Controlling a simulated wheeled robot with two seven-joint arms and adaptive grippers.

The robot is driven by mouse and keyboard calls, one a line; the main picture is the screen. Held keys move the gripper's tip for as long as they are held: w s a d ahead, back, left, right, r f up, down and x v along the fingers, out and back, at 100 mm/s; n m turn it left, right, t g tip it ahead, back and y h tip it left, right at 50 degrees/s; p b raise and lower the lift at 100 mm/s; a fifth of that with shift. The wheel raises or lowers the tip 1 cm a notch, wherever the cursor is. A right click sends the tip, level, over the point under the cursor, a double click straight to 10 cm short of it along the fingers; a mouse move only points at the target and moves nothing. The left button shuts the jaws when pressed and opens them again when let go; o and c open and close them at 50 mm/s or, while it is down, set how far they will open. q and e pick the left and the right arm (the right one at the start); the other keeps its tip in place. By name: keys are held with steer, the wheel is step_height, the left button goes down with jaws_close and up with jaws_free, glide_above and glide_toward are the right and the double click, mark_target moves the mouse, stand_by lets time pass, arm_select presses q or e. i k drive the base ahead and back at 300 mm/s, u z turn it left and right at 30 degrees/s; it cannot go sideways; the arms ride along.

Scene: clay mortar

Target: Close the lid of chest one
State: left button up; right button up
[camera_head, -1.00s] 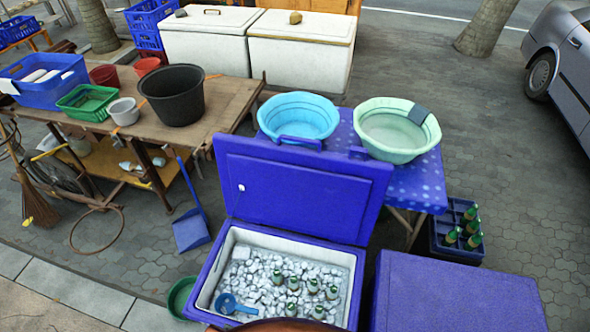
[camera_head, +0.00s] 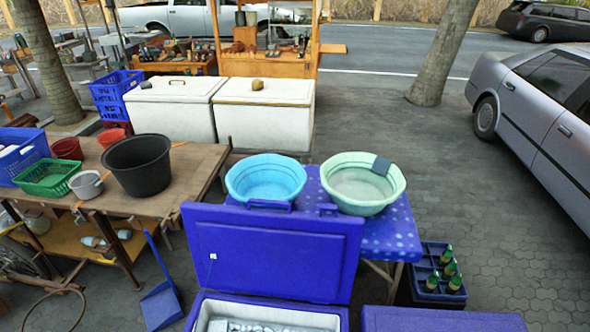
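A blue chest (camera_head: 195,312) stands at the bottom centre of the head view. Its blue lid (camera_head: 275,254) is raised upright at the back, with its inner face towards me. Part of the white inside and some ice show at the bottom edge; the rest of the chest is cut off. A second blue chest (camera_head: 440,320) with a shut top shows at the bottom right of it. I cannot tell which chest is number one. Neither of my grippers is in view.
Behind the lid, a blue spotted table (camera_head: 400,235) holds a light blue basin (camera_head: 265,178) and a pale green basin (camera_head: 362,184). A crate with green bottles (camera_head: 437,272) stands at right. A wooden table (camera_head: 190,180) is at left. Paving (camera_head: 500,220) at right is clear.

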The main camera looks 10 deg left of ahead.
mark_target(289, 253)
steer(key=z, duration=1)
steer(key=k, duration=0.9)
steer(key=u, duration=0.15)
steer(key=i, duration=0.3)
